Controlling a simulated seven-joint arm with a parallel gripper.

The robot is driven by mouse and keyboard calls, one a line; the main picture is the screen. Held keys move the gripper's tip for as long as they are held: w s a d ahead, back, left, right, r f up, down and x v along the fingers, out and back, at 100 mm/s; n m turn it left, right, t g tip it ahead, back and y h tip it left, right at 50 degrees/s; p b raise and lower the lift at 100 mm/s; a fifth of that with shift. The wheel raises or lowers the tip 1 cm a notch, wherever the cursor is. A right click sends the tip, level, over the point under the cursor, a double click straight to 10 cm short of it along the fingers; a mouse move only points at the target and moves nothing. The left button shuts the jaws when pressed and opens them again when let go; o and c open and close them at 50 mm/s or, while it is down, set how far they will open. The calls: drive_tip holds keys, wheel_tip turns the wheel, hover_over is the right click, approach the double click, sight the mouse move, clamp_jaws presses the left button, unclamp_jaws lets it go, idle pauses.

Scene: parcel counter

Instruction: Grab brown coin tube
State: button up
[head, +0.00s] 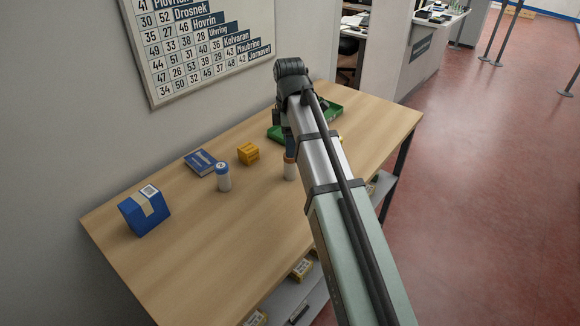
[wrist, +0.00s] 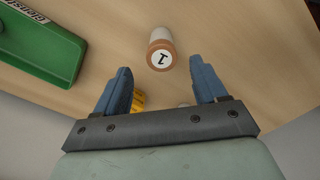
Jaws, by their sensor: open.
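The brown coin tube (head: 289,170) stands on the wooden table, a white cylinder with a brown top, partly hidden by my arm in the head view. In the wrist view the brown coin tube (wrist: 160,58) shows its brown rim and a white top marked 1. My gripper (wrist: 160,68) is open, with its two blue fingers apart and the tube's end showing between and just beyond the tips. No contact is visible. In the head view my arm covers most of the gripper.
A green tray (head: 335,113) lies behind my arm. The table's front left is clear.

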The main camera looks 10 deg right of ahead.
sight(289, 164)
drive_tip(key=shift+f, duration=1.75)
drive_tip(key=shift+s+a+f, duration=0.1)
drive_tip(key=shift+s+f, duration=0.05)
drive_tip(key=shift+f, duration=2.5)
drive_tip(key=c, duration=1.2)
drive_tip(key=shift+r, duration=0.1)
